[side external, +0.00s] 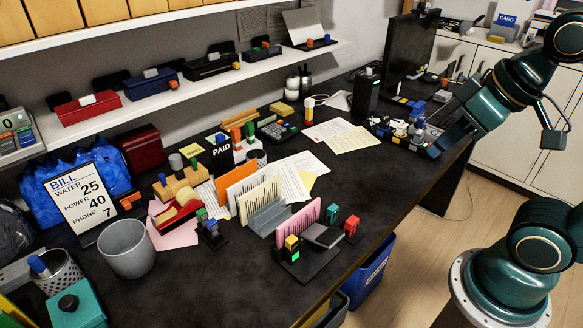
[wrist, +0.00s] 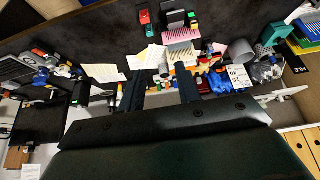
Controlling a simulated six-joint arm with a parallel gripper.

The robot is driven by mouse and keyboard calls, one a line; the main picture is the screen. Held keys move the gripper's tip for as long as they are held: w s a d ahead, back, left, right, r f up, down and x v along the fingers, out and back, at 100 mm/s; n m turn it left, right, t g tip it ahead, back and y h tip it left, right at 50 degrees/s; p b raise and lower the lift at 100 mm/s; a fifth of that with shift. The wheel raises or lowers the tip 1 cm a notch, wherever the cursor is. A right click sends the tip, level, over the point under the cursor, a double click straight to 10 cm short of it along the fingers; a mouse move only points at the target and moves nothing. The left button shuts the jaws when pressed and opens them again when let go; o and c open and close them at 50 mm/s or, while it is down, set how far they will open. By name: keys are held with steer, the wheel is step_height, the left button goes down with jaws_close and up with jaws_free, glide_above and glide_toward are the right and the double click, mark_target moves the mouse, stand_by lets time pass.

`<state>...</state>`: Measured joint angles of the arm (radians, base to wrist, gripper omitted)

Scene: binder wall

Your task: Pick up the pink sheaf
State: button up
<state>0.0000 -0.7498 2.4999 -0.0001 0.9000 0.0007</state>
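The pink sheaf (side external: 298,222) stands upright in the grey slotted file sorter (side external: 267,215) near the front edge of the dark desk. A white sheaf (side external: 258,197) and an orange sheaf (side external: 236,180) stand behind it. In the wrist view the pink sheaf (wrist: 182,36) shows near the top, beyond my fingers. My gripper (side external: 438,148) is at the right end of the desk, well away from the sorter. Its two dark fingers (wrist: 160,82) are spread in the wrist view, with nothing seen held between them.
Small stamps and blocks (side external: 291,247) stand close in front of the sorter. A pink sheet (side external: 173,231) lies flat to its left. A grey cup (side external: 127,249) and a bill board (side external: 83,203) stand farther left.

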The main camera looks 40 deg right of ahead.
steer(key=shift+w, duration=0.1)
steer(key=m+g+y, duration=0.5)
steer(key=m+g, duration=0.1)
steer(key=m, duration=1.2)
glide_above(301, 212)
steer(key=d, duration=0.5)
step_height(301, 212, down, 18)
steer(key=shift+a+f, duration=0.1)
steer(key=shift+h, duration=0.3)
steer(key=x, duration=0.7)
steer(key=shift+a+f, duration=0.2)
steer(key=shift+f, duration=0.15)
steer(key=shift+a+f, duration=0.1)
steer(key=shift+f, duration=0.2)
steer(key=shift+a+f, duration=0.1)
